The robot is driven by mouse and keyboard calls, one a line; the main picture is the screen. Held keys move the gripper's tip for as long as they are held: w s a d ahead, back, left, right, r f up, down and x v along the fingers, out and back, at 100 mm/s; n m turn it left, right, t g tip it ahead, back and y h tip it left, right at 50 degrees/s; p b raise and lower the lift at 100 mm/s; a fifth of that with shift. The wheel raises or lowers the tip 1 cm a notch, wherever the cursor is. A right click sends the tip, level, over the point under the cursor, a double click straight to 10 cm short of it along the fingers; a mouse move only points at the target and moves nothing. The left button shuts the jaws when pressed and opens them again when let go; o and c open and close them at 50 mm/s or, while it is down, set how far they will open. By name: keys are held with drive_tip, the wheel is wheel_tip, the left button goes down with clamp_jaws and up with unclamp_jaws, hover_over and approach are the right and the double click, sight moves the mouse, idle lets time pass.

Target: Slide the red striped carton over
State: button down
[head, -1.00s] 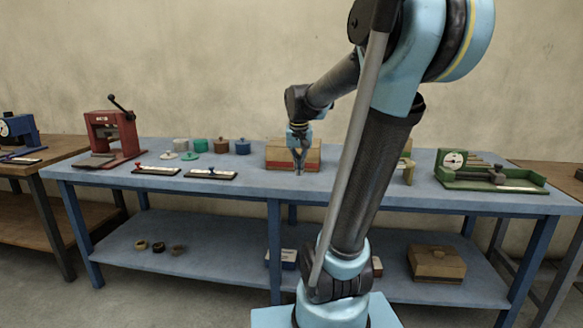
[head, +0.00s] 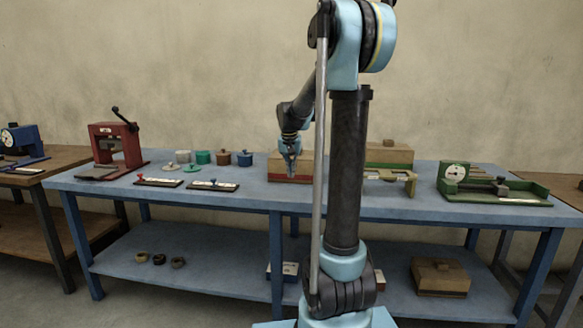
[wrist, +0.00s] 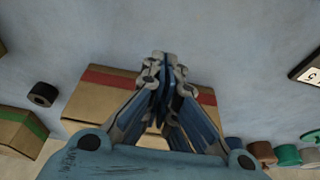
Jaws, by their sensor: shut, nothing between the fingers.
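The red striped carton (head: 276,168), a brown box with a red band along its front, stands on the blue bench behind my gripper in the head view. It also shows in the wrist view (wrist: 93,100), partly hidden by my fingers. My gripper (head: 291,173) is shut and empty, pointing down in front of the carton's face. In the wrist view the closed fingertips (wrist: 165,62) overlap the carton's banded side; I cannot tell whether they touch it.
A green-striped carton (head: 390,153) stands farther back right; it shows in the wrist view (wrist: 18,132) too. A black roll (wrist: 42,94) lies between the cartons. Several spools (head: 224,158) stand left of the red striped carton. A green gauge tool (head: 490,187) sits right.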

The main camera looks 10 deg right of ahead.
drive_tip(key=x, duration=0.4)
drive_tip(key=shift+w+d+f, duration=0.1)
drive_tip(key=shift+f, duration=0.3)
drive_tip(key=w, duration=0.1)
drive_tip(key=w+d, duration=0.1)
drive_tip(key=shift+w+f, duration=0.3)
drive_tip(key=shift+w, duration=0.05)
drive_tip(key=shift+w+d, duration=0.15)
drive_tip(key=shift+w, duration=0.45)
drive_tip(key=shift+w, duration=0.15)
drive_tip(key=w+d, duration=0.2)
drive_tip(key=w, duration=0.6)
drive_tip(key=w+d, duration=0.3)
drive_tip(key=w, duration=0.5)
drive_tip(key=w+d, duration=0.3)
drive_tip(key=w, duration=0.6)
drive_tip(key=shift+d, duration=0.1)
drive_tip(key=shift+s, duration=0.15)
